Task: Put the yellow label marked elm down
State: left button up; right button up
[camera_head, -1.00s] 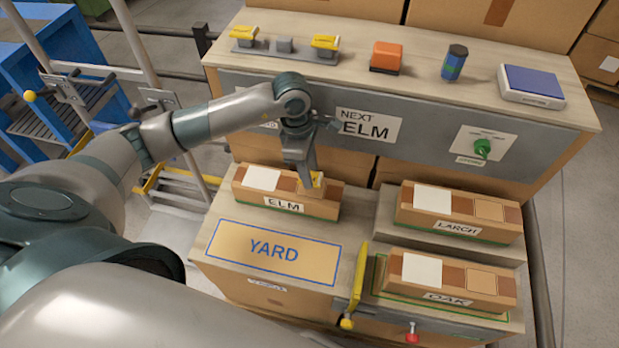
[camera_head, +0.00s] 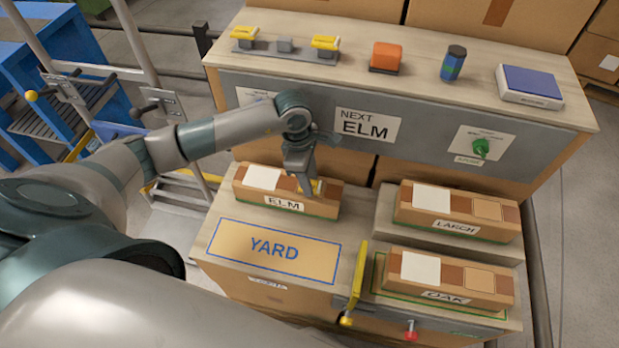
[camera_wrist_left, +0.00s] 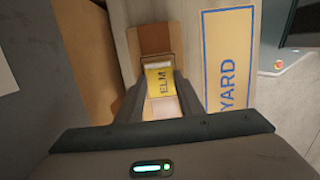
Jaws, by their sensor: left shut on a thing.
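The yellow label marked ELM (camera_wrist_left: 159,83) shows between my left gripper's fingers in the left wrist view, over a cardboard box. In the head view only a small yellow bit of it (camera_head: 317,187) shows beside the fingers. My left gripper (camera_head: 308,190) points down at the right part of the ELM box (camera_head: 285,205) and is shut on the label. I cannot tell whether the label touches the box top. The ELM box has a white patch on its left part. My right gripper is not in view.
A YARD mat (camera_head: 272,251) lies in front of the ELM box, empty. The LARCH box (camera_head: 457,212) and OAK box (camera_head: 450,279) stand at right. A yellow upright bar (camera_head: 357,275) stands between YARD and OAK. A NEXT ELM sign (camera_head: 367,126) hangs behind.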

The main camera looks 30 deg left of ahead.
pick_arm(q)
jog(key=o, duration=1.1)
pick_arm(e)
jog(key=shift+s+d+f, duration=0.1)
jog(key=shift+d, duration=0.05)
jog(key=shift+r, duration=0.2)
pick_arm(q)
jog(key=shift+r, duration=0.2)
notch_tip(320, 180, up, 12)
jog(key=a+b, duration=0.1)
jog(key=b, duration=0.1)
jog(key=shift+s+a+f, duration=0.2)
jog(key=shift+a, duration=0.2)
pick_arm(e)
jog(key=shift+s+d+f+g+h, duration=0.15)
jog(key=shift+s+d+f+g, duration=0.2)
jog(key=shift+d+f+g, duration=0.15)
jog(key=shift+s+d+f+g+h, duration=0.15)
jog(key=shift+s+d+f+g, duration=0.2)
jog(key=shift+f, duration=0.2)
